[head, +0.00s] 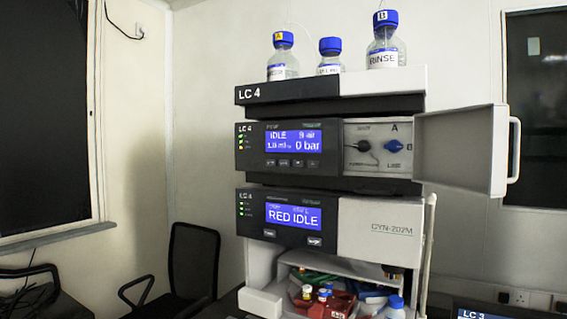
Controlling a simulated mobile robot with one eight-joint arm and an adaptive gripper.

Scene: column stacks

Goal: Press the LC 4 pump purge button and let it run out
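The LC 4 stack stands right of centre, with a dark LC 4 label (262,93) on its top tray. The pump module (250,148) has a lit blue display (293,141) reading IDLE and 0 bar. A row of small buttons (284,163) sits under that display; their labels are too small to read, so I cannot tell which one is purge. Right of them is a panel with a black knob (362,146) and a blue knob (393,146), marked A, B and LINE. My gripper is not in view.
The pump's pale door (460,148) hangs open to the right. Bottles with blue caps (384,50) stand on top. A compartment below holds small vials and a red rack (335,303). A dark chair (193,262) stands left.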

